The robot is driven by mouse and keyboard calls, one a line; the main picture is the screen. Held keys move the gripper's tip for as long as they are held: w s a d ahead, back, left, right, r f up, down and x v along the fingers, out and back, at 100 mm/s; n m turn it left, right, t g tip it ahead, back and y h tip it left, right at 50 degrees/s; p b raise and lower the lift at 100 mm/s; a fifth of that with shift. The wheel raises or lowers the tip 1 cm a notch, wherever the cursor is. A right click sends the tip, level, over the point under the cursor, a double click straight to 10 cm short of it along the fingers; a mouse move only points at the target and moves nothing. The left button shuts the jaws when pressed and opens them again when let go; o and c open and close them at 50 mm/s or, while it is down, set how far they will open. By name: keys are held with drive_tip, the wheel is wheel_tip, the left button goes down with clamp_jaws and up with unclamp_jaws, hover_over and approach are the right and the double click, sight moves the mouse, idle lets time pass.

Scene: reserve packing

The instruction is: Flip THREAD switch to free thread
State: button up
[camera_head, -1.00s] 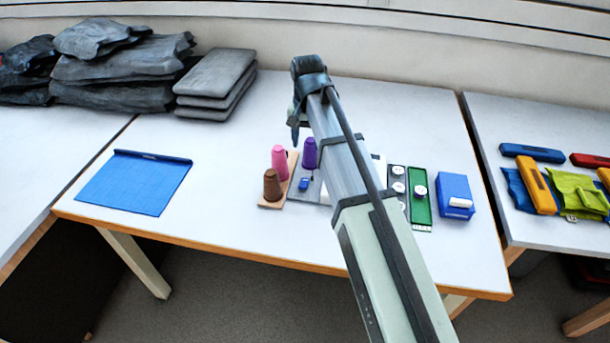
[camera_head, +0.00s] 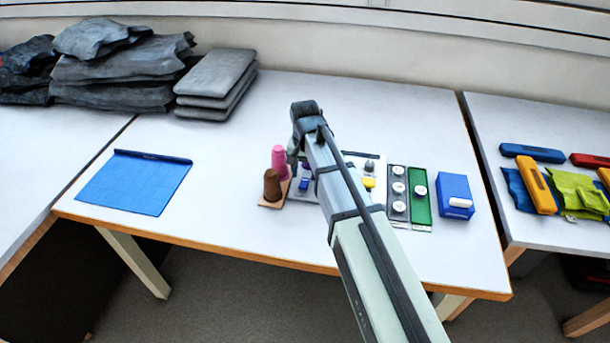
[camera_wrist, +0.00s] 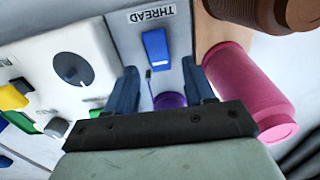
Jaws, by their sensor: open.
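The THREAD switch is a blue rocker (camera_wrist: 156,50) on a grey panel, under a THREAD label (camera_wrist: 151,14) in the wrist view. It also shows as a small blue block (camera_head: 304,184) in the head view. My gripper (camera_wrist: 163,82) is open and empty. Its two blue fingers stand apart over the panel, either side of the strip below the switch, with the switch between and beyond their tips. A purple spool (camera_wrist: 170,100) is partly hidden between the fingers. I cannot tell whether the fingertips touch the panel.
A pink spool (camera_wrist: 250,90) stands close beside the right finger, with a brown spool (camera_head: 272,186) near it. A white panel with a dial (camera_wrist: 73,68) and coloured buttons lies left in the wrist view. A blue mat (camera_head: 135,182) lies on the table's left.

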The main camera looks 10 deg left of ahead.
drive_tip(key=shift+f, duration=1.05)
